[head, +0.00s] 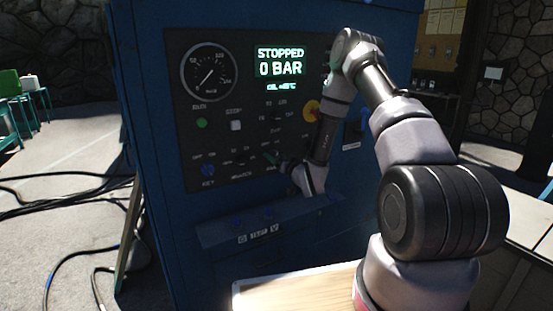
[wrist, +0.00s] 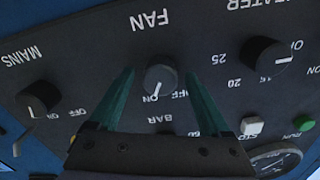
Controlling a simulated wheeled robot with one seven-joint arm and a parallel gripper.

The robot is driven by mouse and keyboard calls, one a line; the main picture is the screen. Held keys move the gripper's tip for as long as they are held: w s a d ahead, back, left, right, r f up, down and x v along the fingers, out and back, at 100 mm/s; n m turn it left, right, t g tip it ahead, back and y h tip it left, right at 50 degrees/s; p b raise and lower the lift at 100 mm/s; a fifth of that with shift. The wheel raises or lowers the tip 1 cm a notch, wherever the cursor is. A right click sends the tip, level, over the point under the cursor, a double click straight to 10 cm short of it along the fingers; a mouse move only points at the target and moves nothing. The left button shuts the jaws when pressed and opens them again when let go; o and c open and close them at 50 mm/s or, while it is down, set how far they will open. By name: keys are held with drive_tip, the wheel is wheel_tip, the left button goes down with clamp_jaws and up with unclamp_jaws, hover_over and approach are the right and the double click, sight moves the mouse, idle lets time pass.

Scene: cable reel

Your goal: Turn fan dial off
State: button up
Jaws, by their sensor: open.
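The fan dial (wrist: 160,76) is a dark round knob on the panel, below the upside-down FAN label in the wrist view. Its white mark points towards the word ON, with OFF beside it to the right. My gripper (wrist: 158,82) is open, its two green fingers on either side of the dial, with a gap showing on each side. In the head view my gripper (head: 275,158) is at the lower part of the control panel (head: 185,130), and I cannot make out the fan dial there.
In the wrist view a mains dial (wrist: 38,98) is at left and a heater dial (wrist: 267,57) at right. A white stop button (wrist: 251,127), green run button (wrist: 303,123) and gauge (wrist: 275,160) are lower right. A lit display (head: 281,61) reads STOPPED, 0 BAR. A ledge (head: 225,232) juts out below the panel.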

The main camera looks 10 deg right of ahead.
clamp_jaws()
drive_tip(key=shift+n, duration=0.3)
drive_tip(key=n, duration=0.5)
drive_tip(key=shift+n, duration=0.3)
drive_tip(key=n, duration=0.5)
drive_tip(key=shift+f+n, duration=0.1)
drive_tip(key=shift+n, duration=0.2)
unclamp_jaws()
